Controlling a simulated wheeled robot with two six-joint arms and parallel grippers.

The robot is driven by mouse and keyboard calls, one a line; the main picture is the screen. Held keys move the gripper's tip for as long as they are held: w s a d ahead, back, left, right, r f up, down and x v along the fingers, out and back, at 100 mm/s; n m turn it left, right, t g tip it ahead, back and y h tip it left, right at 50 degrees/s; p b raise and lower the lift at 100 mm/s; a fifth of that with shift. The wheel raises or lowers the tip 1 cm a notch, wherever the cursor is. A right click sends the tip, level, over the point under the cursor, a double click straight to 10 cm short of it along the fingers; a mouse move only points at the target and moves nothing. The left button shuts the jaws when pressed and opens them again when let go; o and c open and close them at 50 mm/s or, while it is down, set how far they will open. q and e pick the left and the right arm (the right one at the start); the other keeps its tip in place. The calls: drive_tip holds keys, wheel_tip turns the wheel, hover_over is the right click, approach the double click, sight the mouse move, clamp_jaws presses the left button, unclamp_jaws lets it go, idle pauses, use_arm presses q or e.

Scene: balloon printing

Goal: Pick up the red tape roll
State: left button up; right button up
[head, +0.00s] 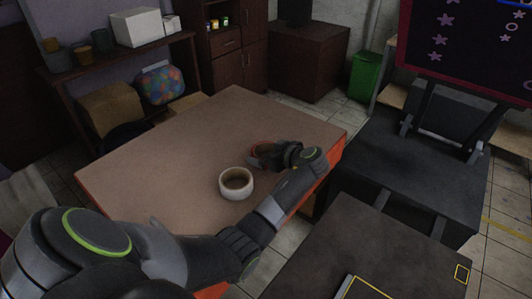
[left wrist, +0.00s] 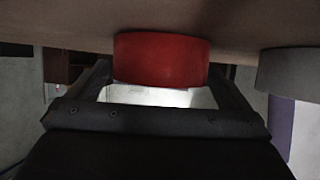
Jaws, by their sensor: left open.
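The red tape roll (left wrist: 161,59) fills the centre of the left wrist view. It rests on the brown tabletop, which shows along the top of that view. In the head view only a red part of the roll (head: 262,146) shows behind my left gripper (head: 256,156). My left gripper is open, low at the table, with one finger on each side of the roll. I cannot tell whether either finger touches it. My right gripper is in neither view.
A cream tape roll (head: 236,183) stands on the table (head: 160,150) close to my left forearm; it appears grey at the right of the left wrist view (left wrist: 290,72). The table's left part is clear. A black machine (head: 415,165) stands to the right.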

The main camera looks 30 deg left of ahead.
use_arm(q)
drive_tip(key=c, duration=0.9)
drive_tip(key=shift+o, duration=0.2)
